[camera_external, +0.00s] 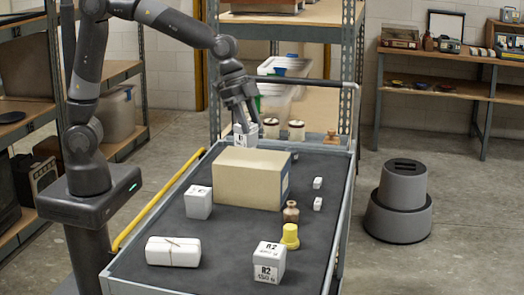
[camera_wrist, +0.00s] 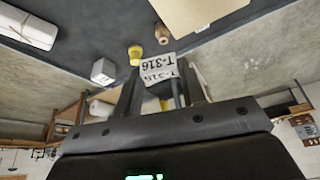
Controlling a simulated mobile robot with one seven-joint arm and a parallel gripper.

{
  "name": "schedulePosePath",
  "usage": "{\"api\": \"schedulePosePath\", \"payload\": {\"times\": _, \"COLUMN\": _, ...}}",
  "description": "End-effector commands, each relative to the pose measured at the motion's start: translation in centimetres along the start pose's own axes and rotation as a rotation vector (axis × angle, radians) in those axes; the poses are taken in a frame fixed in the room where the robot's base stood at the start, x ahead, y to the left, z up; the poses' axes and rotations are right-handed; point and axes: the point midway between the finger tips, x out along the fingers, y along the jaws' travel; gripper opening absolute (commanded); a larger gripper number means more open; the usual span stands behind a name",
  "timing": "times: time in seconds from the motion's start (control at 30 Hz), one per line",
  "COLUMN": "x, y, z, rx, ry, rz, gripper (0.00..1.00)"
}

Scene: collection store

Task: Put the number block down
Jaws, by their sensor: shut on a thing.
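The number block (camera_external: 245,135) is a white block with dark print, held in my gripper (camera_external: 244,120) at the far end of the cart, behind the cardboard box. In the wrist view the block (camera_wrist: 158,68) shows the print "T-316", upside down, between the two fingers of my gripper (camera_wrist: 158,85). My gripper is shut on it. The box hides what lies below the block, so I cannot tell whether it touches the cart top (camera_external: 225,240).
The cardboard box (camera_external: 245,180) stands mid-cart. The front middle is bare.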

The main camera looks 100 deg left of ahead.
Motion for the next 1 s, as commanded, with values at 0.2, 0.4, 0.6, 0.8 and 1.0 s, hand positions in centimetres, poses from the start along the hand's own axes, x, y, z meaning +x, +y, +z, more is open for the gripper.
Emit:
{"api": "schedulePosePath", "payload": {"times": 0.2, "x": -1.7, "y": 5.3, "z": 1.9, "rx": 0.040, "ry": 0.000, "rz": 0.016, "gripper": 0.16}}
{"api": "schedulePosePath", "payload": {"times": 0.4, "x": -1.7, "y": 6.2, "z": 2.7, "rx": 0.048, "ry": -0.002, "rz": 0.022, "gripper": 0.16}}
{"api": "schedulePosePath", "payload": {"times": 0.6, "x": 0.7, "y": 2.2, "z": 3.4, "rx": 0.043, "ry": -0.004, "rz": 0.023, "gripper": 0.16}}
{"api": "schedulePosePath", "payload": {"times": 0.8, "x": 3.3, "y": -2.2, "z": 3.9, "rx": 0.045, "ry": -0.002, "rz": 0.023, "gripper": 0.16}}
{"api": "schedulePosePath", "payload": {"times": 1.0, "x": 4.7, "y": -4.5, "z": 4.2, "rx": 0.048, "ry": -0.001, "rz": 0.023, "gripper": 0.16}}
